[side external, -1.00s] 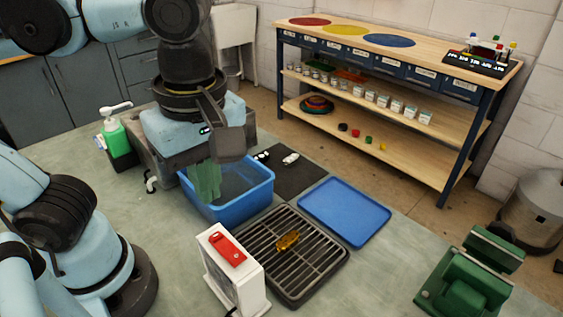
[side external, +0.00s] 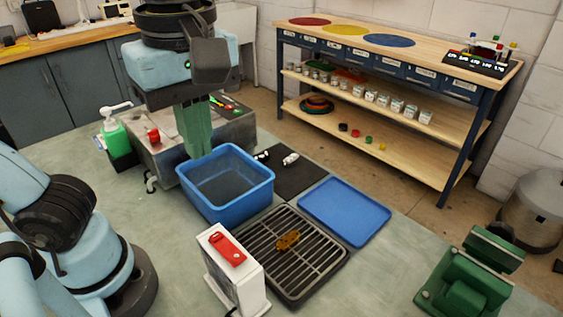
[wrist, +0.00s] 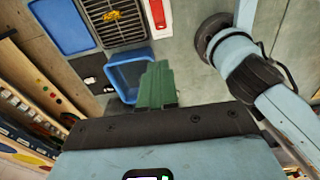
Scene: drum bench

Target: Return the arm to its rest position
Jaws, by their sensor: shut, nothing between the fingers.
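My gripper (side external: 194,128) hangs pointing down above the back left edge of the blue bin (side external: 228,188), with its green fingers together and nothing between them. In the wrist view the green fingers (wrist: 157,88) show side by side, beside the blue bin (wrist: 126,76). The bin looks empty from the side, though part of its inside is shaded.
A black grate tray (side external: 318,270) holds an amber piece (side external: 288,240). A blue tray (side external: 345,211), a white box with a red top piece (side external: 238,280), a green vise (side external: 468,280) and a green bottle (side external: 115,135) stand around. A grey case (side external: 165,160) is behind my gripper.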

